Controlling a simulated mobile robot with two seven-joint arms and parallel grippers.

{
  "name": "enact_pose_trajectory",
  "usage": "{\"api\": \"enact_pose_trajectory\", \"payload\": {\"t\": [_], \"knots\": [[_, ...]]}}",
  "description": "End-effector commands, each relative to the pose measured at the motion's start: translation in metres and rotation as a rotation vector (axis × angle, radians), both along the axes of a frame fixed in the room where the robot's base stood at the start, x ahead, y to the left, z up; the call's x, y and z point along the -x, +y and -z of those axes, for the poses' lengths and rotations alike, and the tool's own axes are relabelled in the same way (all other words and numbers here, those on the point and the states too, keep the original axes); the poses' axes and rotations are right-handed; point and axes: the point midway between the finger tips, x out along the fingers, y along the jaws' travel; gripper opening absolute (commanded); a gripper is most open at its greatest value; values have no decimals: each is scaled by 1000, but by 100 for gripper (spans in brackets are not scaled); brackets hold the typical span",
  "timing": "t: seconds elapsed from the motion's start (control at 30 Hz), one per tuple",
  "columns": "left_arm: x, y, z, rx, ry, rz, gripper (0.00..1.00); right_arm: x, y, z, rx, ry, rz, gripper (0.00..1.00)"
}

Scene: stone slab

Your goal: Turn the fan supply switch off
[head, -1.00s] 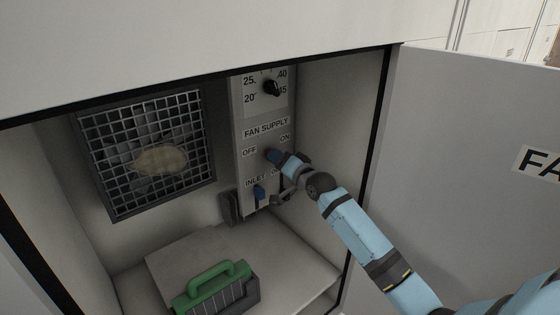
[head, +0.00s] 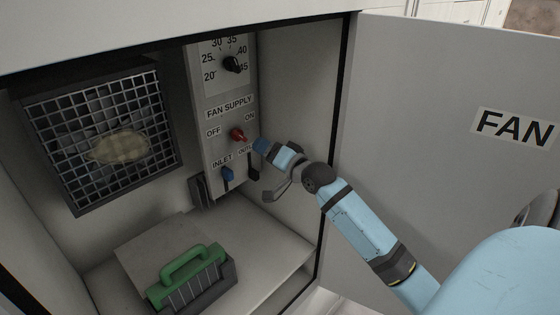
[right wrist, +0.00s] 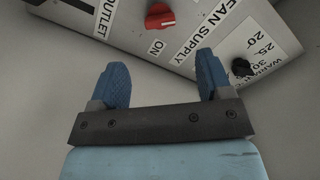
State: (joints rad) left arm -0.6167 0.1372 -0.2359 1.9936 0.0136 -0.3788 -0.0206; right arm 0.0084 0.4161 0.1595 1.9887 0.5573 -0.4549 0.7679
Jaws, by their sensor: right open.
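The fan supply switch is a red knob (head: 238,135) on the grey control panel (head: 223,170), below the FAN SUPPLY label and between the OFF and ON labels. I cannot tell which label it points to. It also shows at the top of the right wrist view (right wrist: 160,17), with ON beside it. My right gripper (head: 262,146) is just right of the knob in the head view, apart from it. In the right wrist view its two blue fingers (right wrist: 161,82) are spread with nothing between them. My left gripper is not in view.
A black temperature dial (head: 232,64) sits above the switch. A meshed fan (head: 100,135) is at left, a green-handled block (head: 190,280) below. The open door (head: 430,130) stands at right.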

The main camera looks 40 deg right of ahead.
Motion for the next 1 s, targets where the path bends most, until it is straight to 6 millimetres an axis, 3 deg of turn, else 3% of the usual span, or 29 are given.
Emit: {"api": "enact_pose_trajectory", "payload": {"t": [0.1, 0.3, 1.0], "knots": [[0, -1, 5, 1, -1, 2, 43, 23, -2, 2, 2, 1, 0, 72], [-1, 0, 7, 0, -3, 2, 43, 44, -3, 1, 0, 1, -1, 72], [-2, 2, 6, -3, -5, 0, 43, 48, -1, 6, 11, 10, -1, 72]]}}
